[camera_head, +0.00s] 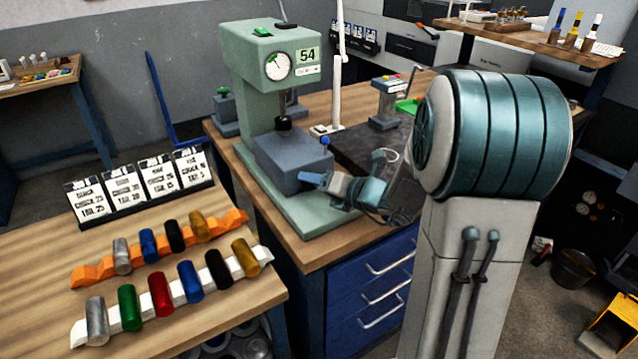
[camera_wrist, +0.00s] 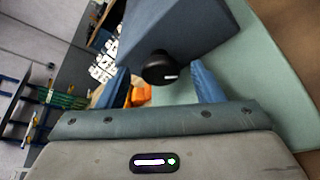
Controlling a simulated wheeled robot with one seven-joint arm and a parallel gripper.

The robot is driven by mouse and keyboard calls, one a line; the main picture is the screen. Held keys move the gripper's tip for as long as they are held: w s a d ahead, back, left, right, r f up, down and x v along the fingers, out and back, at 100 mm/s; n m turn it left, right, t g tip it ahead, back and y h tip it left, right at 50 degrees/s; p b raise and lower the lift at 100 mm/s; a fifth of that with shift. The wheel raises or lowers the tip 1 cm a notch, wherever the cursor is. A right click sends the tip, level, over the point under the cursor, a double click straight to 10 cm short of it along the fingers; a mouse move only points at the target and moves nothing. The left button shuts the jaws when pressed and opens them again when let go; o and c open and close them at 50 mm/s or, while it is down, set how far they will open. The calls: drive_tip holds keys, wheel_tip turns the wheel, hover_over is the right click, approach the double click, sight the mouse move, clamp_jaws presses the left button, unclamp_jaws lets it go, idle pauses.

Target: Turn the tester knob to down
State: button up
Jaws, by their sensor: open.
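The tester (camera_head: 258,95) is a green machine with a round dial and a "54" label, standing on the wooden bench. Its blue-grey block (camera_head: 290,160) sits below the spindle. In the wrist view, the tester knob (camera_wrist: 158,70) is a round black knob on the block (camera_wrist: 185,30), with a white mark toward the right of the picture. My gripper (camera_wrist: 161,74) is open, with one blue finger on each side of the knob and visible gaps between. In the head view my gripper (camera_head: 318,181) is beside the block's right side, and the knob is hidden there.
A front table (camera_head: 200,325) holds colored cylinders on an orange rack (camera_head: 95,273) and a white rack (camera_head: 80,335), with printed cards (camera_head: 140,190) behind. A small grey device (camera_head: 385,105) and a white post (camera_head: 337,90) stand on the bench behind my arm.

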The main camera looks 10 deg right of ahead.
drive_tip(key=shift+w, duration=0.1)
drive_tip(key=c, duration=0.9)
drive_tip(key=shift+c, duration=0.2)
